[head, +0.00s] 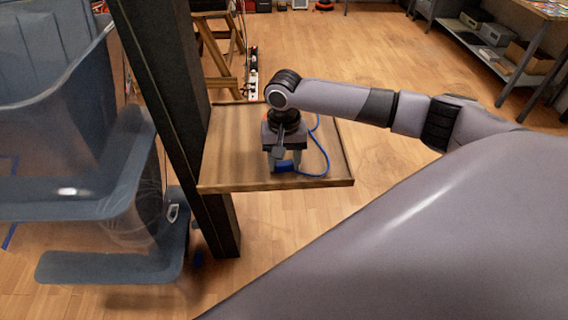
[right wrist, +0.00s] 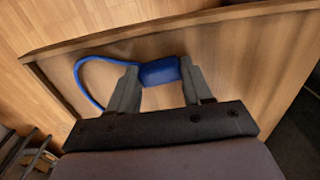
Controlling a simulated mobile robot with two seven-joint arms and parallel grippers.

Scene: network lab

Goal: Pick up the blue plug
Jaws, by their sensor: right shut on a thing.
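The blue plug (right wrist: 160,72) shows in the right wrist view between the two fingers of my right gripper (right wrist: 158,84), which is shut on it. A blue cable (right wrist: 84,76) curves from the plug to the left. In the head view my right gripper (head: 284,167) points down at the wooden board (head: 230,150), and the blue plug (head: 284,167) shows low between its fingers. The cable (head: 324,150) loops to the right of the gripper. I cannot tell whether the plug touches the board. My left gripper is not in view.
A dark upright post (head: 172,90) stands at the board's left edge. Left of it is a grey-blue shell-like structure (head: 70,200). A power strip (head: 252,84) and a wooden stand (head: 218,60) are behind the board. Shelves with boxes (head: 496,34) stand at the far right.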

